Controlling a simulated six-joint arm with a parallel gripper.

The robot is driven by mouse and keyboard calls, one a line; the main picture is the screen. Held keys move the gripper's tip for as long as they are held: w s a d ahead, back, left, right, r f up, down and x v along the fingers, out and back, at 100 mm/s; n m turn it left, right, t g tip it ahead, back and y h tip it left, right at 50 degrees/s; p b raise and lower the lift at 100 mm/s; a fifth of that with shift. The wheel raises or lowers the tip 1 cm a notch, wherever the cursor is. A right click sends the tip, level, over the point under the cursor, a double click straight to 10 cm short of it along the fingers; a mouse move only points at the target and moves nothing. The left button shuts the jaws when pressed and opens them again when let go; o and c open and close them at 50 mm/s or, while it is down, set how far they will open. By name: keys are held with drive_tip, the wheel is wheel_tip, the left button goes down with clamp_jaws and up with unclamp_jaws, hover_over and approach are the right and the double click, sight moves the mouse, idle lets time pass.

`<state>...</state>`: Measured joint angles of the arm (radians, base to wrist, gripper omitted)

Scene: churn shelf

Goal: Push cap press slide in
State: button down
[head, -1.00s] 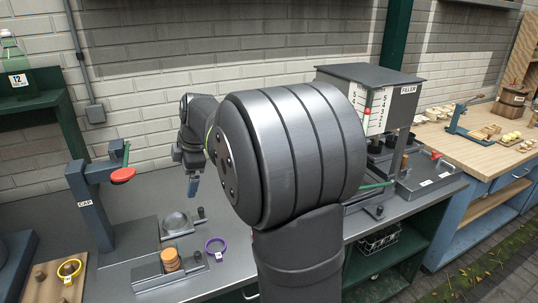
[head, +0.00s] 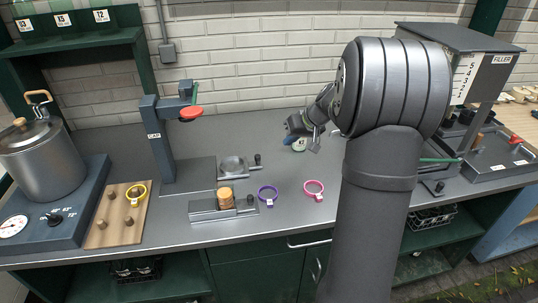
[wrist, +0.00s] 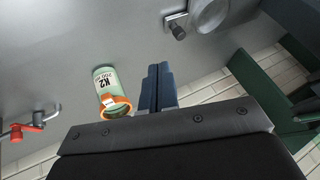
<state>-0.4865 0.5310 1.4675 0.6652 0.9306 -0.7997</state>
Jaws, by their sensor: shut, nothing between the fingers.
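The cap press, a dark post marked CAP (head: 154,150), stands on the bench with a red disc (head: 191,113) on its arm. Its slide, a grey round cup (head: 233,165) with a black knob on the right, sits to the right of the post, not under the disc. The cup looks empty; it and the knob also show at the top of the wrist view (wrist: 207,14). My gripper (head: 317,144) is above the bench, right of the slide and apart from it. Its blue fingers (wrist: 158,88) are shut and empty.
A green bottle marked K2 (wrist: 104,78) with an orange ring is close to my gripper; it also shows in the head view (head: 299,144). The filler (head: 480,70) stands right.

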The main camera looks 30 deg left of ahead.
drive_tip(key=a+f, duration=0.1)
drive_tip(key=f, duration=0.2)
drive_tip(key=w+a+f+m, duration=0.1)
drive_tip(key=a+f, duration=0.1)
drive_tip(key=f, duration=0.1)
drive_tip(key=a+f+m, duration=0.1)
drive_tip(key=a+f, duration=0.1)
drive_tip(key=f, duration=0.1)
drive_tip(key=shift+w+f, duration=0.25)
drive_tip(key=shift+f, duration=0.1)
drive_tip(key=shift+s+a+r, duration=0.2)
drive_tip(key=shift+s+a, duration=0.6)
drive_tip(key=shift+a, duration=0.15)
drive_tip(key=shift+s+a, duration=0.35)
drive_tip(key=shift+a, duration=0.2)
approach(225, 166)
drive_tip(key=x, duration=0.4)
drive_tip(key=shift+w+f, duration=0.1)
drive_tip(key=shift+a, duration=0.1)
